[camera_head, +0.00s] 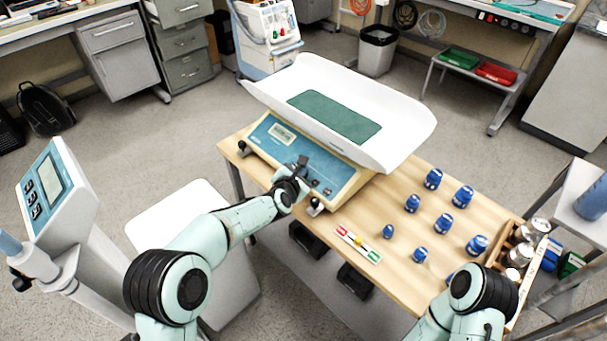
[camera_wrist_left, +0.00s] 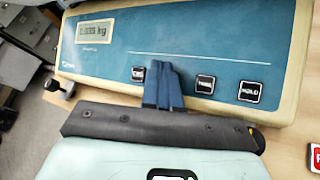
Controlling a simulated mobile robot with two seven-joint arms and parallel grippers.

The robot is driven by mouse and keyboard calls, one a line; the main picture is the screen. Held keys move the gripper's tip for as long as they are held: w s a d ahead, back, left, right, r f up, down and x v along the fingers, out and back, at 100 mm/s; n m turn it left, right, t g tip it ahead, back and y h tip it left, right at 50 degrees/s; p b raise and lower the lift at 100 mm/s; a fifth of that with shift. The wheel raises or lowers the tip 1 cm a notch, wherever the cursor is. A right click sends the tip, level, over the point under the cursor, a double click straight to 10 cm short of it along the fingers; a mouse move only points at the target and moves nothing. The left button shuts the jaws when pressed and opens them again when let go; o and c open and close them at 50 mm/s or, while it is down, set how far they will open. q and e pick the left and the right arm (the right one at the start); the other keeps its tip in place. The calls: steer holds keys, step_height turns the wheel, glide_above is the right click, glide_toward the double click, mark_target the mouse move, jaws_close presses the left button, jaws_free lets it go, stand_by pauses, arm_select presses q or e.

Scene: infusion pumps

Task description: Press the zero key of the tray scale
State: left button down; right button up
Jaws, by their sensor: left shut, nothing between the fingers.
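The tray scale (camera_head: 335,183) stands on a wooden table, with a white tray (camera_head: 400,120) and a blue front panel. In the left wrist view the blue panel (camera_wrist_left: 185,38) carries a small display (camera_wrist_left: 95,31) and a row of keys. The leftmost key (camera_wrist_left: 138,73) is partly in view, its label unreadable; the TARE key (camera_wrist_left: 205,84) and HOLD key (camera_wrist_left: 249,91) lie to its right. My left gripper (camera_head: 302,161) is shut and empty over the panel; its fingertips (camera_wrist_left: 159,66) show between the leftmost and TARE keys. Contact cannot be told. My right gripper is out of view.
A green mat (camera_head: 335,116) lies in the tray. Several blue-capped weights (camera_head: 433,179) stand on the table to the right, near a wooden rack (camera_head: 509,238). A small coloured strip (camera_head: 357,244) lies near the front edge. A blue-faced console (camera_head: 45,190) stands at the left.

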arm_select(q)
steer(key=shift+w+d+f+b, duration=0.1)
steer(key=shift+f+b, duration=0.2)
steer(key=shift+f, duration=0.15)
stand_by(0.5)
steer(key=shift+r, duration=0.1)
steer(key=shift+s+a+r, duration=0.2)
steer(key=shift+s+r, duration=0.05)
steer(key=shift+r, duration=0.35)
steer(key=r+p, duration=0.1)
steer(key=s+a+r+p, duration=0.1)
steer(key=r, duration=0.2)
steer(key=shift+s+a+r+p, duration=0.15)
steer(key=shift+a+r+p, duration=0.05)
steer(key=shift+r+p, duration=0.2)
stand_by(0.6)
